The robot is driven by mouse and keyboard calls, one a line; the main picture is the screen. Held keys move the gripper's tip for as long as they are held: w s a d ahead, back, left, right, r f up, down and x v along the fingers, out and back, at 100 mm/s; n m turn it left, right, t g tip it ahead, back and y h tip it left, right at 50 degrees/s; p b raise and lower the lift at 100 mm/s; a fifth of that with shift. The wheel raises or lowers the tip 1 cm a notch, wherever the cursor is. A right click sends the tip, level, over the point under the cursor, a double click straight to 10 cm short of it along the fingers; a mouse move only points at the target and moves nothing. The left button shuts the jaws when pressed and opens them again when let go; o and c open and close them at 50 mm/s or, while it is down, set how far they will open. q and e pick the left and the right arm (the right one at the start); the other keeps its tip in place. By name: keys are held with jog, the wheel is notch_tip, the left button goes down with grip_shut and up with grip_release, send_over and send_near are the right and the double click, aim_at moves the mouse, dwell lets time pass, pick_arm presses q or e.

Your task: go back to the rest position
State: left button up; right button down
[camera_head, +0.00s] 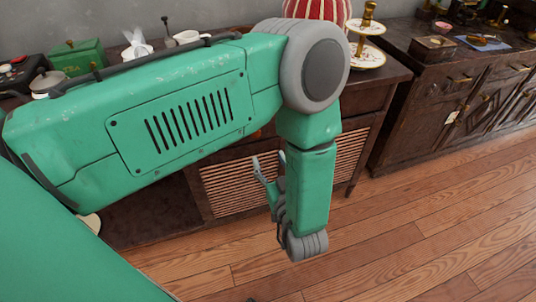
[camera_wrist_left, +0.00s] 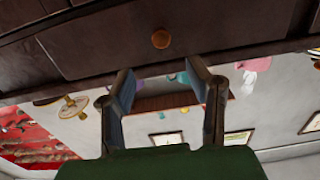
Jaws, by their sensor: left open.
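My left arm comes in from the left in the head view, large and green, and bends down in front of the wooden cabinet. My left gripper (camera_head: 262,172) is beside the forearm, in front of the cabinet's slatted front, partly hidden by the arm. In the left wrist view the two fingers of the left gripper (camera_wrist_left: 164,95) stand apart with nothing between them. The dark cabinet edge and an orange-brown knob (camera_wrist_left: 160,39) lie beyond the fingertips. My right gripper is not in view.
The cabinet (camera_head: 232,188) holds a green box (camera_head: 78,58), a white cup (camera_head: 188,37), a red striped round object (camera_head: 318,9) and a tiered stand (camera_head: 368,56). A second dark cabinet (camera_head: 425,95) stands at right. The wooden floor (camera_head: 420,225) at front right is clear.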

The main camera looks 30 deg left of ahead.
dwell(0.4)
pick_arm(q)
jog(key=s+a+f+m+g+h+p, duration=0.3)
jog(key=s+f+m+h+p, duration=0.15)
jog(key=f+m+h, duration=0.35)
jog(key=s+r+m+g+h+p, duration=0.1)
jog(key=s+g+h, duration=0.4)
jog(key=s, duration=1.4)
jog(key=m+g, duration=0.1)
jog(key=g, duration=0.2)
jog(key=shift+s+a+r+m+h, duration=0.2)
jog(key=shift+s+m+h, duration=0.1)
jog(key=shift+s+h, duration=0.1)
